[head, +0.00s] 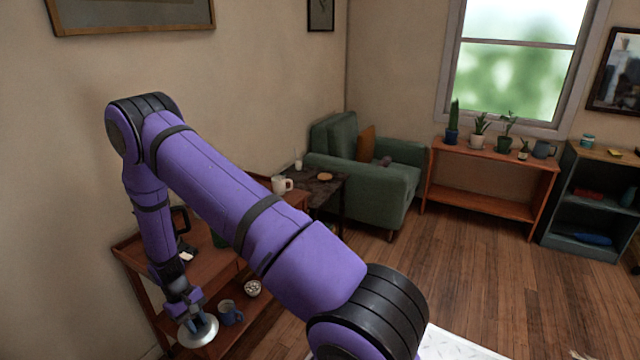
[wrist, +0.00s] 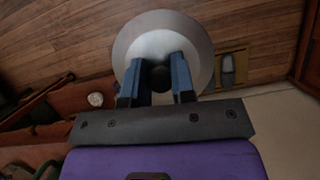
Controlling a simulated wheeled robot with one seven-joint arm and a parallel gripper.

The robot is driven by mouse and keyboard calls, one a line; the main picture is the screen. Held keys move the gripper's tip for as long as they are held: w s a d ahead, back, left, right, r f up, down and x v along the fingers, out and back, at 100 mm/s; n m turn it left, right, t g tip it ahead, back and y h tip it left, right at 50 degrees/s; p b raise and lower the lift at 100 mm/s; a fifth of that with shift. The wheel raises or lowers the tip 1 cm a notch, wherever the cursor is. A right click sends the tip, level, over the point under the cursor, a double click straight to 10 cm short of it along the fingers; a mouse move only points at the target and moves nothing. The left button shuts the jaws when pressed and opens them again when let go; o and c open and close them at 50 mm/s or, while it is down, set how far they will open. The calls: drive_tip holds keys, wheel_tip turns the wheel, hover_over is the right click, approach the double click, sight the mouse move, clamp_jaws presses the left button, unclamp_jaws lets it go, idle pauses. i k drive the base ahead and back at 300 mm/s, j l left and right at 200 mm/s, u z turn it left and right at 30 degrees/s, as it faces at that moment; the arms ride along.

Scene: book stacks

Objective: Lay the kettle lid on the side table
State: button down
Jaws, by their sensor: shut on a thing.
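The kettle lid (head: 198,332) is a round, silvery metal disc with a dark knob. In the wrist view the lid (wrist: 140,42) fills the top middle. My gripper (head: 186,306) is shut on its knob, and the blue fingers (wrist: 155,78) stand on either side of it. The lid hangs in front of the wooden shelf unit at lower left. The side table (head: 328,188), small with a dark top, stands between that unit and the green armchair. A white candle and a brown item are on its top. My arm hides part of the unit.
The wooden shelf unit (head: 133,245) holds a white mug (head: 281,184), a blue mug (head: 230,313) and a patterned bowl (head: 253,288). The green armchair (head: 385,190) stands beyond the side table. The wood floor (head: 480,265) at right is clear.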

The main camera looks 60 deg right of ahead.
sight(313, 187)
drive_tip(key=k+z, duration=0.1)
drive_tip(key=z, duration=1.45)
drive_tip(key=i+z, duration=0.2)
drive_tip(key=z, duration=0.2)
drive_tip(key=i+z, duration=0.5)
drive_tip(key=z, duration=0.25)
drive_tip(key=i+j, duration=0.25)
drive_tip(key=i, duration=0.25)
drive_tip(key=i+j+u, duration=0.1)
drive_tip(key=i+j, duration=0.2)
drive_tip(key=i, duration=0.15)
drive_tip(key=i+j, duration=0.2)
drive_tip(key=i, duration=0.3)
drive_tip(key=i+j+u, duration=0.1)
drive_tip(key=i+u, duration=0.15)
drive_tip(key=u, duration=0.2)
drive_tip(key=i+u, duration=0.25)
drive_tip(key=u, duration=0.25)
drive_tip(key=i+u, duration=0.3)
drive_tip(key=u, duration=0.15)
